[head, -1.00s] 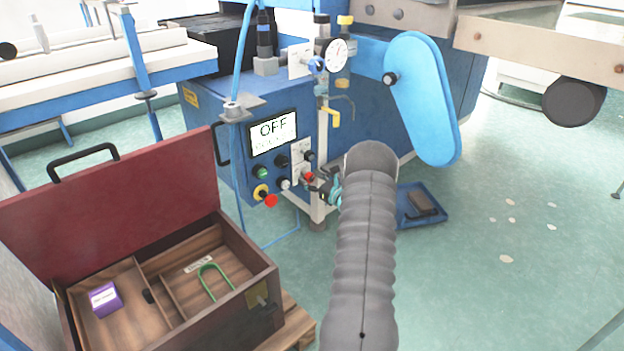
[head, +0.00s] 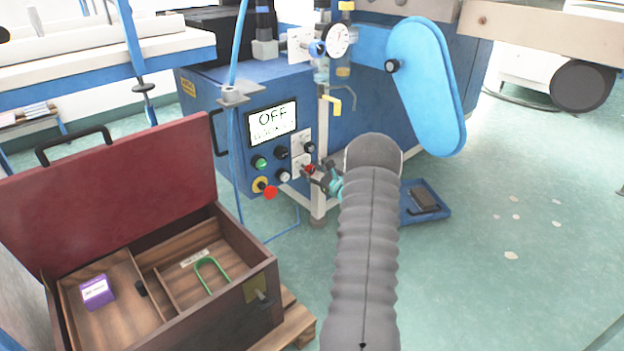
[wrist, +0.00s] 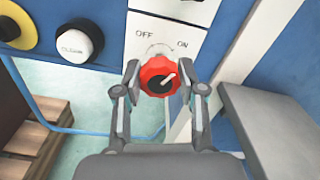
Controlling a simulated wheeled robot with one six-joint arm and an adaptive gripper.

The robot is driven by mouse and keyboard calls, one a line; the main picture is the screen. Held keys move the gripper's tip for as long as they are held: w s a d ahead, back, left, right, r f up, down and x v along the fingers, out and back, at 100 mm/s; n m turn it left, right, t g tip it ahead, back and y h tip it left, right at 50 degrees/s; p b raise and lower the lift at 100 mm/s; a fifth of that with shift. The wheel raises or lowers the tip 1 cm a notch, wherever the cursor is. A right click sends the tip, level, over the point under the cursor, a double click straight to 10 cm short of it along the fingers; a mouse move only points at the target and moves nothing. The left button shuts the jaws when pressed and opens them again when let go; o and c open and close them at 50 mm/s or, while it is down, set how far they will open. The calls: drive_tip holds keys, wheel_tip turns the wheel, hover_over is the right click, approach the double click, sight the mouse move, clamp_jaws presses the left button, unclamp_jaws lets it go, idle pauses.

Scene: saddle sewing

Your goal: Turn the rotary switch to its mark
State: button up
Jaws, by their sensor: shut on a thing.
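The red rotary switch (wrist: 157,77) sits on a white plate (wrist: 165,32) marked OFF at left and ON at right. A light pointer line on its knob slants up and to the right, toward the ON side. My gripper (wrist: 159,88) is shut on the knob, one finger on its left and one on its right. In the head view the red switch (head: 309,169) shows small at the panel's lower right, with my gripper (head: 318,175) against it. The display (head: 272,121) reads OFF, with a fainter line below.
A white CLEAR button (wrist: 76,42) and a yellow-ringed button (wrist: 17,25) are left of the switch. A grey metal part (wrist: 265,125) stands close at right.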

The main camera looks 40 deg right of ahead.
drive_tip(key=n+b, duration=0.2)
drive_tip(key=shift+f+n, duration=0.15)
drive_tip(key=shift+n, duration=0.25)
drive_tip(key=n, duration=0.3)
drive_tip(key=shift+n+b, duration=0.3)
drive_tip(key=shift+b, duration=0.1)
drive_tip(key=n, duration=0.4)
drive_tip(key=shift+n, duration=2.1)
drive_tip(key=o, duration=1.2)
drive_tip(key=shift+c, duration=0.2)
